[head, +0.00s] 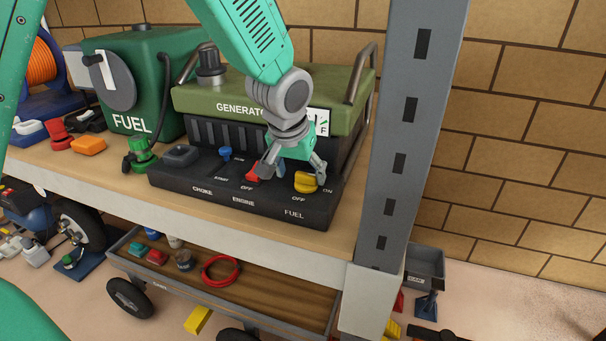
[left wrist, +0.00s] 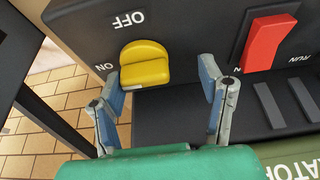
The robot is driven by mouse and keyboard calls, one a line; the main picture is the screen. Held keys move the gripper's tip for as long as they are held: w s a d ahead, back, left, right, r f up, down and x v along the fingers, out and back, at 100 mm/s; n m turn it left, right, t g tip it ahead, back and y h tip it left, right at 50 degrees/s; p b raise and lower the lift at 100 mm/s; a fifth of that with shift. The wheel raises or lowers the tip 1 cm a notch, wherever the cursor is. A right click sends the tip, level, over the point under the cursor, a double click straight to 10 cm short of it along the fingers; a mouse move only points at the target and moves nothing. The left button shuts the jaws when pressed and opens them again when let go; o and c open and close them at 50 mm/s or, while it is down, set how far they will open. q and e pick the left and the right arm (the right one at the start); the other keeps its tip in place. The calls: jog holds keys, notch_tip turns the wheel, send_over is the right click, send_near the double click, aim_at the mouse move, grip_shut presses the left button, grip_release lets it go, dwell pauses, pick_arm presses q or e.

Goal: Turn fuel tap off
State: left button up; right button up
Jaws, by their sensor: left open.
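The yellow fuel tap (head: 305,183) sits at the right end of the black panel (head: 217,191) on the front of the generator, above the word FUEL. OFF and ON are printed beside it. In the left wrist view the tap (left wrist: 145,66) is a rounded yellow knob; I cannot tell its exact setting. My left gripper (head: 295,170) is open and close behind the tap. In the left wrist view its fingers (left wrist: 162,88) are spread, the left one close to the tap's edge, the right one farther off. They do not hold the tap. My right gripper is not in view.
The red engine switch (left wrist: 267,40) and blue choke knob (head: 225,153) are left of the tap in the head view. A grey upright post (head: 408,110) stands right of the generator. A green FUEL can (head: 150,75) stands left. A low cart (head: 225,290) is below the shelf.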

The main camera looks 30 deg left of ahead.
pick_arm(q)
jog(key=shift+a+f, duration=0.1)
jog(key=shift+a, duration=0.05)
jog(key=shift+d+r, duration=0.2)
jog(key=shift+d, duration=0.8)
jog(key=c, duration=0.3)
jog(key=shift+d, duration=0.3)
jog(key=c, duration=0.7)
jog(key=shift+a, duration=0.1)
jog(key=shift+c, duration=0.7)
jog(key=shift+s+a, duration=0.1)
jog(key=shift+a, duration=0.5)
jog(key=shift+d, duration=0.35)
